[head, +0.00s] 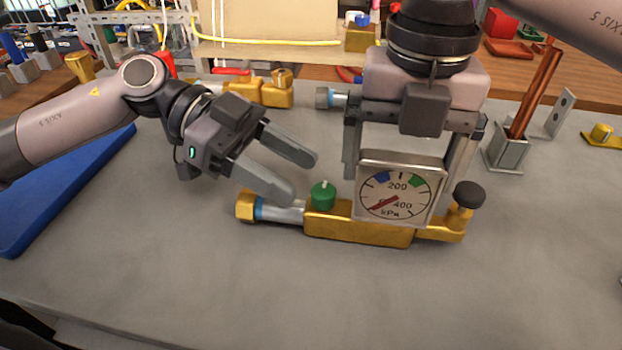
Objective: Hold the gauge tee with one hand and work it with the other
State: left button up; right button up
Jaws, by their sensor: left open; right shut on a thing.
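The gauge tee (360,231) lies on the grey bench in the middle of the head view, with a long brass body. A square kPa gauge (400,190) with a red needle stands on it. A green knob (323,195) sits on top at the left, and a black knob (469,194) at the right end. A blue-banded pipe with a brass nut (246,206) is at the left end. My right gripper (408,165) comes from above, its fingers either side of the gauge. My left gripper (302,180) is open, its fingertips just above and left of the green knob.
A blue mat (70,190) lies at the left. Brass fittings (262,90) stand behind my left gripper. A metal holder with copper tubes (508,150) is at the right. The front of the bench is clear.

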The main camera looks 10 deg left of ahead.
aim_at(319, 188)
pick_arm(q)
jog(key=shift+x, duration=1.9)
grip_shut()
jog(key=c, duration=1.1)
grip_release()
